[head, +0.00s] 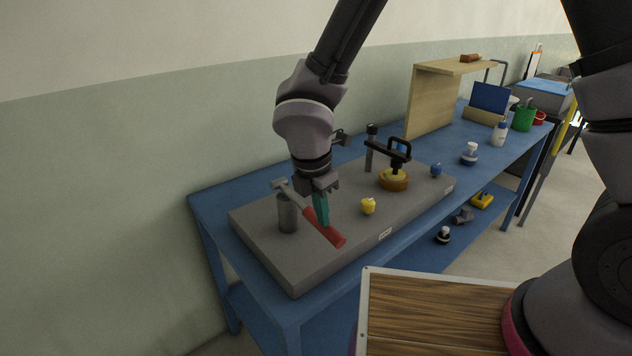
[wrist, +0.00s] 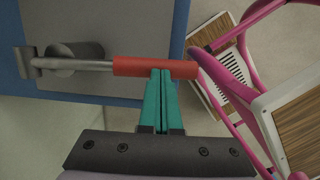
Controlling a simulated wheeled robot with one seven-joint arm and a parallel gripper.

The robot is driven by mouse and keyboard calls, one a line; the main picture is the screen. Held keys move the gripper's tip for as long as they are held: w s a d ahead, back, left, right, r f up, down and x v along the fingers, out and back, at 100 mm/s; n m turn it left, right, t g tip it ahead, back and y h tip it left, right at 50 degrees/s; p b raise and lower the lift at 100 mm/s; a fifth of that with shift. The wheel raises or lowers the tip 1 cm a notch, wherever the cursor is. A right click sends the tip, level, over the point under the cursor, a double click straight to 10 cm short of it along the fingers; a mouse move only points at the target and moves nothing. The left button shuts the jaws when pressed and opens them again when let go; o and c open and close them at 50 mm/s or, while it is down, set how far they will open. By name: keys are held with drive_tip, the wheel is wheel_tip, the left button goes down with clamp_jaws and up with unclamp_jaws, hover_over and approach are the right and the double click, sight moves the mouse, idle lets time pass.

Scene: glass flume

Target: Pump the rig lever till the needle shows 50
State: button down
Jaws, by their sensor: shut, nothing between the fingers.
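The rig lever has a grey rod and a red handle (head: 327,231) and slopes down to the right from beside a grey post (head: 287,214). My gripper (head: 322,222) is shut and empty, its teal fingers pointing down at the handle. In the wrist view my fingertips (wrist: 160,72) overlap the lower edge of the red handle (wrist: 155,67); I cannot tell whether they touch it. A brass round fitting (head: 393,181) with a black bracket over it stands on the same grey base. No needle or dial can be read in either view.
The thick grey base (head: 270,258) lies on a blue bench (head: 205,205). A wooden shelf (head: 428,105), a white bottle (head: 499,134) and a green cup (head: 523,117) are further back.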

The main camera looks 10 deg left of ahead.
wheel_tip(320, 180, down, 2)
drive_tip(key=shift+d+f, duration=0.1)
drive_tip(key=shift+s+d+f, duration=0.2)
drive_tip(key=shift+f, duration=0.15)
idle(0.3)
drive_tip(key=s+r, duration=0.4)
drive_tip(key=r, duration=1)
drive_tip(key=shift+d, duration=0.1)
